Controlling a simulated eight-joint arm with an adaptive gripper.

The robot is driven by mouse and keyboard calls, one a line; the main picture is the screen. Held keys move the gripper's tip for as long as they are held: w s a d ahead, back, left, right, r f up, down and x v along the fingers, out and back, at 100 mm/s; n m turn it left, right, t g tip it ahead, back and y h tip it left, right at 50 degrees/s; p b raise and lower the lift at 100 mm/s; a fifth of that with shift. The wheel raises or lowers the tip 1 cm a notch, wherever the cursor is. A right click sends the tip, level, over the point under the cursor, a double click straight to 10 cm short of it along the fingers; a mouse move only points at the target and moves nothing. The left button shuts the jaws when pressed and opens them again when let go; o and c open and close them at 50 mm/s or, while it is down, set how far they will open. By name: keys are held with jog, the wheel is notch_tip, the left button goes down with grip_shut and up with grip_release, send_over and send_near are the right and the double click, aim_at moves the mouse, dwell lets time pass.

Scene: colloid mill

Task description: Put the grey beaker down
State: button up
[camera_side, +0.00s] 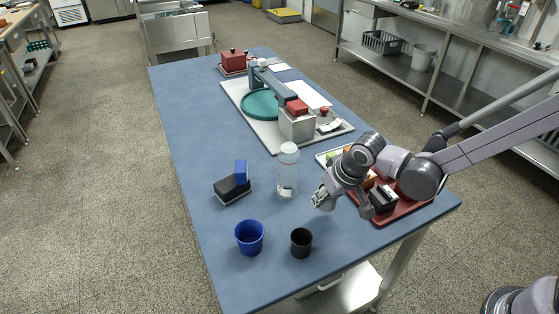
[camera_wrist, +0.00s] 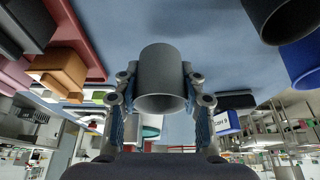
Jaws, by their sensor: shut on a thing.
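The grey beaker (camera_wrist: 162,70) is held between the two fingers of my gripper (camera_wrist: 162,95) in the wrist view. That picture is upside down, with the beaker's open rim toward the bottom, so the beaker looks upright. In the side view my gripper (camera_side: 325,199) is over the right part of the blue table (camera_side: 190,130), between the clear bottle and the red tray. The beaker is hard to make out there, mostly hidden by the gripper. I cannot tell whether its base touches the table.
A black cup (camera_side: 301,242) and a blue cup (camera_side: 249,237) stand at the table's near end. A clear bottle (camera_side: 288,172) and a black-and-blue item (camera_side: 233,187) stand left of the gripper. A red tray (camera_side: 405,209) with boxes lies right. Bare table lies between the bottle and the cups.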

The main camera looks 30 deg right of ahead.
aim_at(324, 208)
jog(key=shift+a+f, duration=0.2)
jog(key=shift+f, duration=1.9)
jog(key=shift+f, duration=0.15)
jog(key=o, duration=0.7)
jog(key=shift+o, duration=0.2)
